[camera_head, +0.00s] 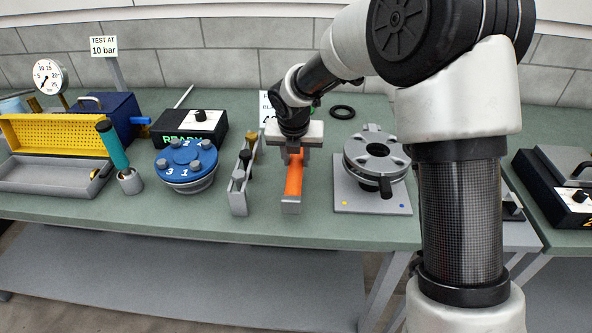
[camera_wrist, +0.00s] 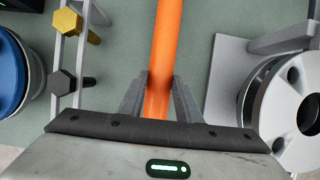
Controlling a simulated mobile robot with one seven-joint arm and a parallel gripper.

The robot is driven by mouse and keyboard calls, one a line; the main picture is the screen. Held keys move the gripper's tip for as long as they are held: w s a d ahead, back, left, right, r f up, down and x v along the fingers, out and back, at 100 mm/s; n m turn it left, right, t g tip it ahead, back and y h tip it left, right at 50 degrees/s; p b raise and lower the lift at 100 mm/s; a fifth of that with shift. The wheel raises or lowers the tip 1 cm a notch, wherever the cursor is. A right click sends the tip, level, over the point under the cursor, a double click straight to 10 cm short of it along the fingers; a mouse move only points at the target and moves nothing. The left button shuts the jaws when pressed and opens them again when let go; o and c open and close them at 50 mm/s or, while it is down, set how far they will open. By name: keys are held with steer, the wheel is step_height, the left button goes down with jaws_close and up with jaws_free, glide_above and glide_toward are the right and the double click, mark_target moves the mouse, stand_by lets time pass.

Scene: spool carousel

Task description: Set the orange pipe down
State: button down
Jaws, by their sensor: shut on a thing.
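The orange pipe (camera_head: 294,176) lies lengthwise on the green bench, running front to back, with its front end at a small grey support (camera_head: 291,206). It also shows in the wrist view (camera_wrist: 166,45), running up from between the fingers. My gripper (camera_head: 292,155) is above the pipe with its fingers down on either side of it. In the wrist view the gripper fingers (camera_wrist: 159,100) are shut on the pipe. Whether the pipe touches its support is too small to tell. The pipe's far end is hidden behind my gripper.
A grey rack with bolts (camera_head: 240,180) stands close on the left, with a blue flange (camera_head: 187,162) beyond it. A grey flanged carousel (camera_head: 375,155) on a plate (camera_head: 360,200) stands on the right. A black ring (camera_head: 342,112) lies behind. Bare bench shows between rack and pipe.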

steer(key=shift+f+b, duration=0.35)
steer(key=shift+f, duration=1.4)
steer(key=shift+f, duration=0.1)
steer(key=c, duration=1.3)
jaws_free()
